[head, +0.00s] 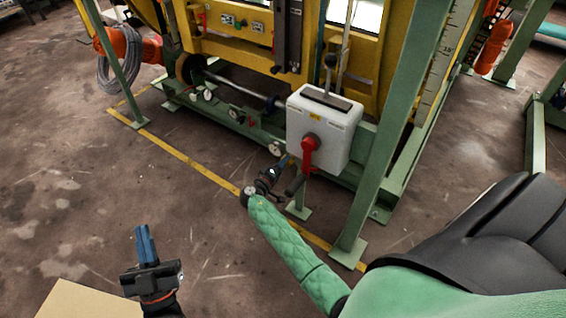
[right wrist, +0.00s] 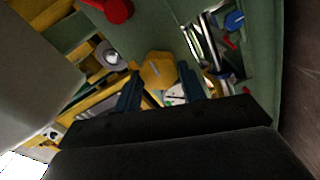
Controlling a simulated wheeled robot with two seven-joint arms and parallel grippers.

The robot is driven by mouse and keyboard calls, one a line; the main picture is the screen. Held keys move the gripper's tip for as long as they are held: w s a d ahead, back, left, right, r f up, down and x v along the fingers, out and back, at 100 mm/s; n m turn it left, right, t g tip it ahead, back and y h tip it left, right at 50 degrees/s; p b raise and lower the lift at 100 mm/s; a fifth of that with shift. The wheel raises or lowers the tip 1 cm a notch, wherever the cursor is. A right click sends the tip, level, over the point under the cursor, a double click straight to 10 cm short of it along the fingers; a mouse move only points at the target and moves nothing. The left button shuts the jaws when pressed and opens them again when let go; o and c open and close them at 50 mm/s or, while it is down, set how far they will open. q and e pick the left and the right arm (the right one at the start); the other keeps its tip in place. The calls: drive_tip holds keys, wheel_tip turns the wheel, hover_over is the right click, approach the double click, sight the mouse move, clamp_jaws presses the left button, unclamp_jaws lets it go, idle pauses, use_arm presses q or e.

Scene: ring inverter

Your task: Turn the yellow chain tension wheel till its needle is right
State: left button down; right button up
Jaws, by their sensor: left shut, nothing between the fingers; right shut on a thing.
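In the right wrist view the yellow wheel (right wrist: 158,70) is between the two fingers of my right gripper (right wrist: 159,90), which is shut on it. A white dial (right wrist: 173,99) shows just below the wheel, partly covered by it and a finger; its needle is too small to read. In the head view my right gripper (head: 284,163) is low at the green frame, left of the white box, and the wheel cannot be made out there. My left gripper (head: 145,244) is shut and empty, above the floor at the lower left.
The white box (head: 326,128) with a red handle (head: 310,146) stands close to the right of my right gripper. A green post (head: 398,130) is further right. Several round gauges (head: 233,113) line the green base rail. A yellow floor line (head: 180,154) runs along the machine; the floor left is clear.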

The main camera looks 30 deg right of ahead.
use_arm(q)
wheel_tip(320, 180, down, 24)
drive_tip(key=w+d+r+g+y+p, duration=0.1)
drive_tip(key=d+g+y+p, duration=0.1)
drive_tip(key=g, duration=0.6)
drive_tip(key=s+a+f+g+y+p, duration=0.1)
drive_tip(key=s+f+g, duration=0.5)
drive_tip(key=f, duration=0.6)
drive_tip(key=s+a+f+g+y+p, duration=0.15)
drive_tip(key=s+f+g, duration=0.25)
drive_tip(key=s+f, duration=0.6)
drive_tip(key=a+r+g+p, duration=0.1)
drive_tip(key=r+p, duration=0.7)
drive_tip(key=r, duration=1.1)
drive_tip(key=a+r+g+p, duration=0.2)
drive_tip(key=r+p, duration=0.6)
drive_tip(key=r, duration=1.1)
drive_tip(key=shift+w+a+r+g, duration=0.2)
drive_tip(key=shift+w+a+g, duration=0.1)
drive_tip(key=shift+a, duration=0.3)
use_arm(e)
drive_tip(key=shift+s+f+n, duration=0.1)
drive_tip(key=shift+n, duration=6.65)
drive_tip(key=shift+s+f+n, duration=0.1)
drive_tip(key=shift+n, duration=6.65)
